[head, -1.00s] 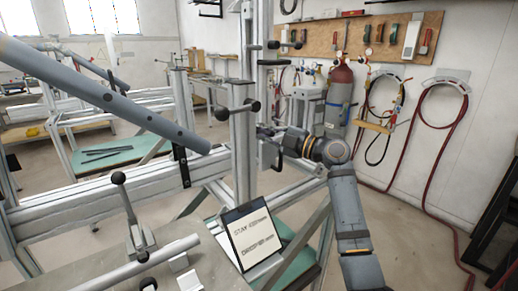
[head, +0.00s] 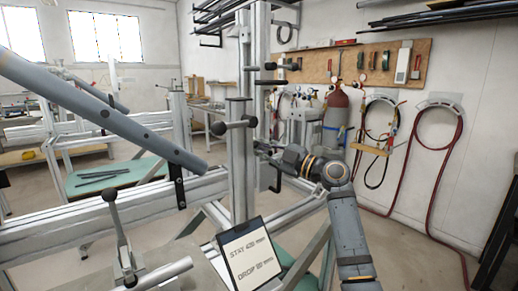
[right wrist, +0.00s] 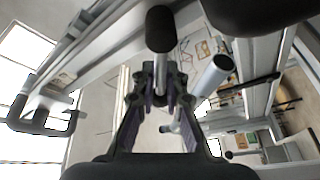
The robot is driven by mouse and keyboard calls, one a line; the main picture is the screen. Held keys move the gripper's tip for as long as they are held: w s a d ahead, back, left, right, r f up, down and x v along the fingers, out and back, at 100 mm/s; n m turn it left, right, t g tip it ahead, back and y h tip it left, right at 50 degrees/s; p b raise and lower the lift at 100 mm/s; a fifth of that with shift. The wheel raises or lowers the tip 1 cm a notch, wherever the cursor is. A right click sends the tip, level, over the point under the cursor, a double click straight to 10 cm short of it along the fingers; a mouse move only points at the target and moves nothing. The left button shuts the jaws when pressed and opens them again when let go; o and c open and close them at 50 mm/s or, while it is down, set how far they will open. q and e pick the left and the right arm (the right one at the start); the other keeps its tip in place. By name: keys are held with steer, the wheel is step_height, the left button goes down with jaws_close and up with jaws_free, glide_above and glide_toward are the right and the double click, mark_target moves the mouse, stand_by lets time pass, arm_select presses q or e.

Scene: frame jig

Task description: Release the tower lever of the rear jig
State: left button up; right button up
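The upright metal tower post (head: 240,172) of the jig stands in the middle of the head view, with black-knobbed handles on it. My right gripper (head: 264,150) is at the right side of this post. In the right wrist view a lever with a black knob (right wrist: 160,28) and a thin metal rod runs in between the fingers of my right gripper (right wrist: 161,85). The fingers are close together and appear shut on the rod; the contact itself is partly hidden. My left gripper is not in view.
A grey tube with holes (head: 100,112) slopes in from the left towards the post. A horizontal beam (head: 150,203) crosses below it. A sign (head: 248,255) stands in front. A second lever (head: 118,225) is at lower left. Hoses and a tool board (head: 350,68) are on the back wall.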

steer(key=o, duration=0.3)
steer(key=shift+d, duration=0.1)
steer(key=v, duration=1.2)
